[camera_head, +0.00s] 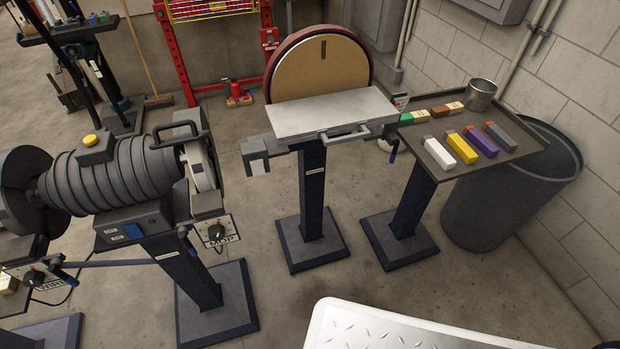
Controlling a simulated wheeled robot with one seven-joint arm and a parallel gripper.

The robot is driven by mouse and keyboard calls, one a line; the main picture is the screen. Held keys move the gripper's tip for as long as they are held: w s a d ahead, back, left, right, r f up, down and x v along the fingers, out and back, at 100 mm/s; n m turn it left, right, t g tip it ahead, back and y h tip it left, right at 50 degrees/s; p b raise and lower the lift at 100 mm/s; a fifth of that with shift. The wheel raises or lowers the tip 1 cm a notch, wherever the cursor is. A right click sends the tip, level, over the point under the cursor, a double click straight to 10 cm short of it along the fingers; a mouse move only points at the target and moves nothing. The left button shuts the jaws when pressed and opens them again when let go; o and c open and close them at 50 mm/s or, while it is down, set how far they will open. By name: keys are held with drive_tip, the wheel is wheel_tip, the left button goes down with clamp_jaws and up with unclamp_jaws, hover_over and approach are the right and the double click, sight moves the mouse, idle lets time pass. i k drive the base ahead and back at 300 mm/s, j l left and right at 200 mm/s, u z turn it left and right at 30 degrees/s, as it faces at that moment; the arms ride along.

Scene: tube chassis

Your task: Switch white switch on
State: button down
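My gripper is not in view. No part can be named the white switch with certainty. On the grey bench grinder (115,178) at left, a white plate with a black knob (216,232) hangs below the right wheel. A second white plate with a black knob (35,277) is at the lower left, partly hidden by a blue-tipped lever. The on or off state of these parts cannot be told.
A disc sander (318,62) with a grey table (332,113) stands at the centre on a pedestal. A dark tray (500,165) with coloured bars and a metal cup (480,95) is to its right, near a grey bin (520,205).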

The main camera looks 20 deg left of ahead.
sight(257, 167)
drive_tip(key=u, duration=1.3)
